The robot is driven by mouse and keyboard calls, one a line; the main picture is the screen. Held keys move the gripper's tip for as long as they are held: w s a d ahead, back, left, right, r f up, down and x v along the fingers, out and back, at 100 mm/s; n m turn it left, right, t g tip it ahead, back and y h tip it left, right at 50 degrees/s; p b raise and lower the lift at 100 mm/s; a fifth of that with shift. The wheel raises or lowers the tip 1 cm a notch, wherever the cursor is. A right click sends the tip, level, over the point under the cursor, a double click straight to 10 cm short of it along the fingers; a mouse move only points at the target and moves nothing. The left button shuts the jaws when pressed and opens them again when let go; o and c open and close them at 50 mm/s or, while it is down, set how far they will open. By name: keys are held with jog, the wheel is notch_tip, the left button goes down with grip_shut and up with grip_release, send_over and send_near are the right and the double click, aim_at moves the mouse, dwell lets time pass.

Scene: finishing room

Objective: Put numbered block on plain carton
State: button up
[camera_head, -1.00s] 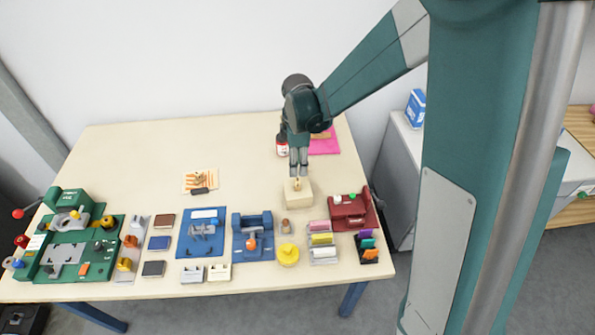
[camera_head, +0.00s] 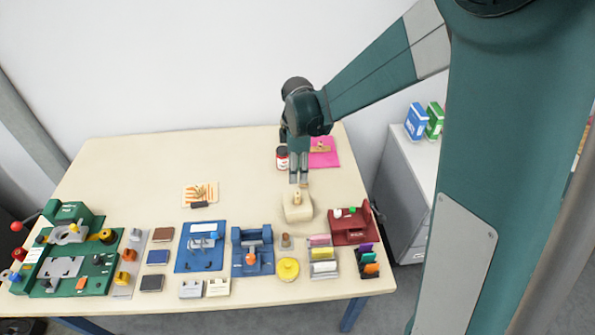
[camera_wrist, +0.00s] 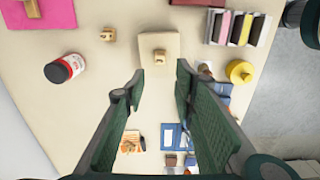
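The plain carton (camera_head: 291,215) is a cream box on the right part of the table. It also shows in the wrist view (camera_wrist: 172,39). A small wooden block (camera_wrist: 159,56) sits on top of it, near one edge; the head view shows it too (camera_head: 297,198). A second small wooden block (camera_wrist: 108,34) lies on the table beside the carton. No number is legible on either. My gripper (camera_wrist: 160,73) is open and empty, its fingers wide apart, above the carton and clear of the block. In the head view my gripper (camera_head: 299,181) is just behind and above the carton.
The table's left rear is clear.

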jog(key=shift+r, duration=0.1)
jog(key=s+d+r+m+t, duration=0.2)
jog(key=s+d+r+m, duration=0.4)
jog(key=s+r, duration=0.3)
jog(key=s+d+r+m+t, duration=0.3)
jog(key=s+d+r+m, duration=0.3)
jog(key=s+r, duration=0.25)
jog(key=s+d+m+t, duration=0.2)
jog(key=s+d+m, duration=0.1)
jog(key=s+m, duration=0.3)
jog(key=shift+s, duration=1.35)
